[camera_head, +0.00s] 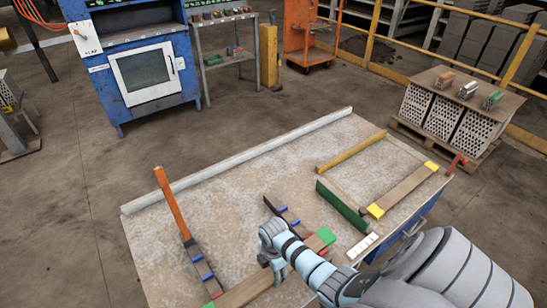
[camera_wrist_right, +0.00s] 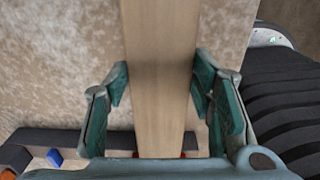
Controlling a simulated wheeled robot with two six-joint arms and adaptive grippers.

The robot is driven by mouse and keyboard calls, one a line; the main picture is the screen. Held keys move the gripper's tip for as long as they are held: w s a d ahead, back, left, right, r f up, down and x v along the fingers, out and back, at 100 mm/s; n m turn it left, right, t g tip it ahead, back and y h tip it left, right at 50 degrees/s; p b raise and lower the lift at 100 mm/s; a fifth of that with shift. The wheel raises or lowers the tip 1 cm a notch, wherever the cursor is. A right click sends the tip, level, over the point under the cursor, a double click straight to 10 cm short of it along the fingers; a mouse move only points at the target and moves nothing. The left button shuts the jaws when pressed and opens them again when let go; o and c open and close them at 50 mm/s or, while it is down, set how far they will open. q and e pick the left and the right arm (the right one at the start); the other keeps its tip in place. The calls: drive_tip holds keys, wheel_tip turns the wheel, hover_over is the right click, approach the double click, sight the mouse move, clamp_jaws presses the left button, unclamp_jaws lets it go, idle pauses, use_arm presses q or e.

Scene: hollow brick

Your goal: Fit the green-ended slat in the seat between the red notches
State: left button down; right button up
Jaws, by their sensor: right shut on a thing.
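The green-ended slat (camera_head: 246,289) is a pale wooden strip near the table's front edge, with a green end (camera_head: 325,235) at upper right and green at lower left. My right gripper (camera_head: 277,266) is shut on its middle; its fingers (camera_wrist_right: 160,88) flank the wood in the wrist view. Two dark notched rails, a left one (camera_head: 191,247) and a right one (camera_head: 274,206), carry blue and red marks. In the wrist view the slat (camera_wrist_right: 160,50) crosses a dark rail (camera_wrist_right: 85,142), with red showing at both sides. I cannot tell whether it rests fully down. My left gripper is out of view.
An orange bar (camera_head: 172,202) extends from the left rail. At the right lies a frame with a green board (camera_head: 341,206), an ochre bar (camera_head: 350,150) and a yellow-ended slat (camera_head: 404,191). A pale rail (camera_head: 240,160) edges the table's back. The table's left middle is clear.

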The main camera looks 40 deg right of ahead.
drive_tip(key=shift+f, duration=0.25)
drive_tip(key=o, duration=1.5)
drive_tip(key=shift+o, duration=0.2)
drive_tip(key=shift+r, duration=0.1)
wheel_tip(320, 180, up, 12)
